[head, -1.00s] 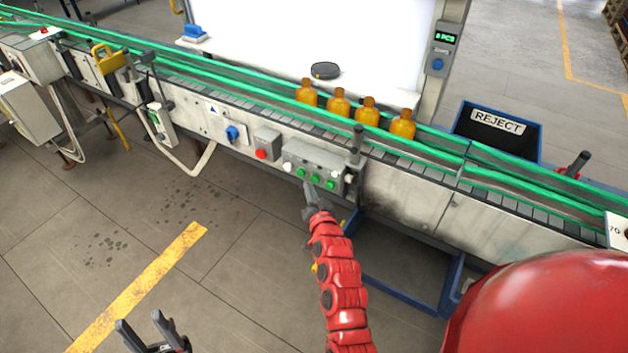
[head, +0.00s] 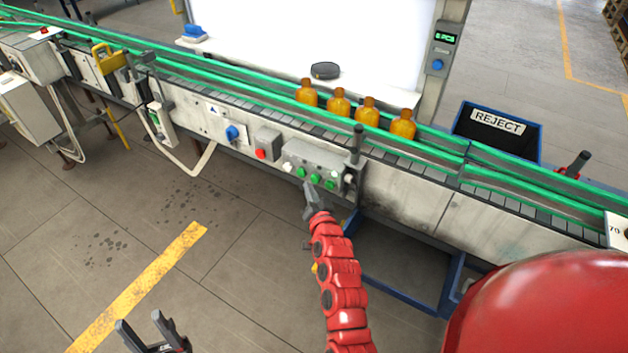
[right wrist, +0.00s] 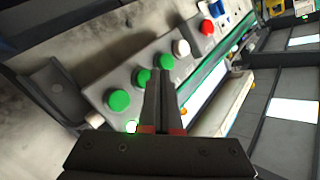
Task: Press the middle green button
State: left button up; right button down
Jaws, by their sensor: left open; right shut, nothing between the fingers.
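A grey control box (head: 318,160) on the conveyor's side carries a row of three green buttons. The middle green button (head: 315,178) sits between the left one (head: 301,172) and the right one (head: 330,184). In the right wrist view the middle green button (right wrist: 142,77) is partly covered by my fingers. My right gripper (head: 307,187) is shut and empty, its tips close to the row, just below it in the head view. Whether the tips touch anything cannot be told. My left gripper (head: 140,320) is open and empty, low at the left, far from the box.
A white button (right wrist: 181,47) and a red button (right wrist: 207,27) lie beyond the green row. Several amber bottles (head: 338,101) stand on the conveyor (head: 240,105) above the box. A dark post (head: 355,150) rises at the box's right end. A reject bin (head: 497,120) stands behind.

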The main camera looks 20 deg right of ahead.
jog(key=shift+w+d+b, duration=0.3)
jog(key=shift+d+b, duration=0.05)
jog(key=shift+b, duration=0.1)
